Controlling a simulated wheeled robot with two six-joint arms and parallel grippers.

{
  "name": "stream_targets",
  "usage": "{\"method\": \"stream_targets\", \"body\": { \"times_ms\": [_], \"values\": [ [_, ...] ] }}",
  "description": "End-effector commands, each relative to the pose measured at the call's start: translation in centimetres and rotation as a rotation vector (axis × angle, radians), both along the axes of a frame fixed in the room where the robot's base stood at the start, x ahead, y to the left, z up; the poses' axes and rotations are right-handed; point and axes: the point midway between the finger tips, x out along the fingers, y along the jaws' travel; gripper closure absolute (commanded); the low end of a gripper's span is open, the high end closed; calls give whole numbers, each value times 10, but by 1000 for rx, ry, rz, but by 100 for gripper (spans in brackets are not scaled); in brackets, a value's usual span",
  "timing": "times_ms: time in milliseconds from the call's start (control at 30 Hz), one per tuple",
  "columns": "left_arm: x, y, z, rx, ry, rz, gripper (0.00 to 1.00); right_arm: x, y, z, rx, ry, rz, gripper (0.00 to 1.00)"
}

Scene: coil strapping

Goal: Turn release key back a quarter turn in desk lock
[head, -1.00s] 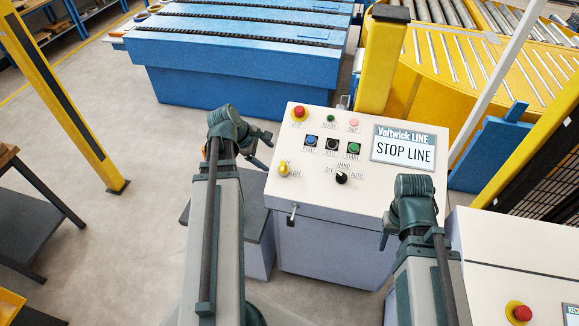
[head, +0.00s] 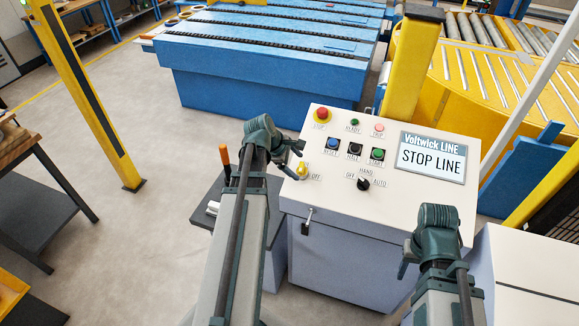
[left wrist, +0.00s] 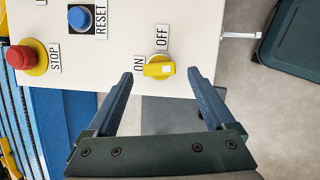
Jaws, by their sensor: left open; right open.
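A small metal piece that looks like the key in its lock (head: 308,218) sticks out of the white desk's front face; it also shows in the left wrist view (left wrist: 240,35), beyond the panel edge. The lock face is too small to read. My left gripper (head: 293,160) is open and empty above the panel's left side. In the left wrist view its fingers (left wrist: 160,76) point at the yellow ON/OFF knob (left wrist: 159,66), with no visible contact. The key lies to the right of them there. My right gripper (head: 404,262) is open near the panel's front right; its fingers are mostly hidden.
The sloped panel carries a red stop button (head: 322,114), blue, black and green buttons, a black selector (head: 364,184) and a screen reading STOP LINE (head: 431,157). A dark side shelf (head: 212,205) with an orange-handled tool (head: 225,160) stands left of the desk.

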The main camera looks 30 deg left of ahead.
Motion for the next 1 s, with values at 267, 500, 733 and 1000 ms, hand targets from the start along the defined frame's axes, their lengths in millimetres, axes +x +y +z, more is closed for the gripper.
{"method": "stream_targets", "body": {
  "times_ms": [267,500,733,1000],
  "values": [
    [17,-7,-34,1,0,0,12,0,0,-34,-2,0,7,50],
    [22,-10,-40,1,0,0,12,0,0,-40,-2,0,10,50],
    [22,-10,-40,1,0,0,12,0,0,-40,-2,0,10,50],
    [22,-11,-40,1,0,0,48,0,0,-40,-2,0,10,50]
  ]
}}
